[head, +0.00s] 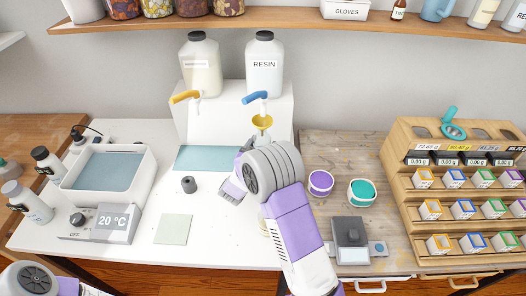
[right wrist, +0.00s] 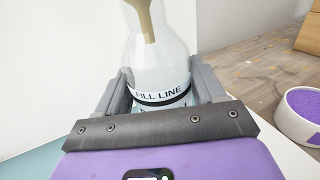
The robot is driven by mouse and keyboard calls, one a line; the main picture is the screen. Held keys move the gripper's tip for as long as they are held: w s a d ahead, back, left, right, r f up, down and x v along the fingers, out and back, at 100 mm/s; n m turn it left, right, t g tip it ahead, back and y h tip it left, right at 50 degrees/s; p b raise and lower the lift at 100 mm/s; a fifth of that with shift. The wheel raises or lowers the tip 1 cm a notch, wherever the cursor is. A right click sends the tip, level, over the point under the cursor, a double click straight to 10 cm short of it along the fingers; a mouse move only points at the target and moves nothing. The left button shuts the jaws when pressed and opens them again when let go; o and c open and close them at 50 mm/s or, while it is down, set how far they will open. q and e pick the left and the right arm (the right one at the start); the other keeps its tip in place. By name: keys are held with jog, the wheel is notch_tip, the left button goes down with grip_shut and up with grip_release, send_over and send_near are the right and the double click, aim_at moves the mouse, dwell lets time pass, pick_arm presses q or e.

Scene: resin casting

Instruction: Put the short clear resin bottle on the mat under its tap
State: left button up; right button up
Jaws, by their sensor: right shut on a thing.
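My right gripper (right wrist: 165,100) is shut on a clear bottle (right wrist: 155,65) marked with a black fill line. The bottle looks upright, and a gold funnel (head: 262,121) sits in its neck. In the head view my right arm hides most of the bottle, so I cannot tell whether its base touches anything. The funnel is just below the blue tap (head: 255,98) of the resin jug (head: 264,70). A teal mat (head: 205,158) lies below the taps, its right part hidden by my arm. My left gripper's fingers are out of view; only that arm shows at bottom left.
The other jug (head: 200,70) has an orange tap (head: 186,97). A water bath (head: 105,170) stands left, with a small dark cylinder (head: 189,185) and pale green pad (head: 174,229) nearby. Purple (head: 320,183) and teal (head: 362,192) tubs, a scale (head: 350,235) and a rack (head: 400,150) stand right.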

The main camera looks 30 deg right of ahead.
jog(key=shift+w+d+f+b, duration=0.2)
jog(key=shift+f+b, duration=0.2)
jog(key=shift+f, duration=0.5)
jog(key=shift+w+d+f+b, duration=0.15)
jog(key=shift+f+b, duration=0.25)
jog(key=shift+f, duration=0.45)
jog(key=shift+s, duration=0.1)
jog(key=shift+f, duration=0.15)
jog(key=o, duration=1.3)
jog(key=shift+c, duration=0.2)
jog(key=shift+r, duration=0.2)
jog(key=p+v, duration=0.2)
jog(key=v, duration=1)
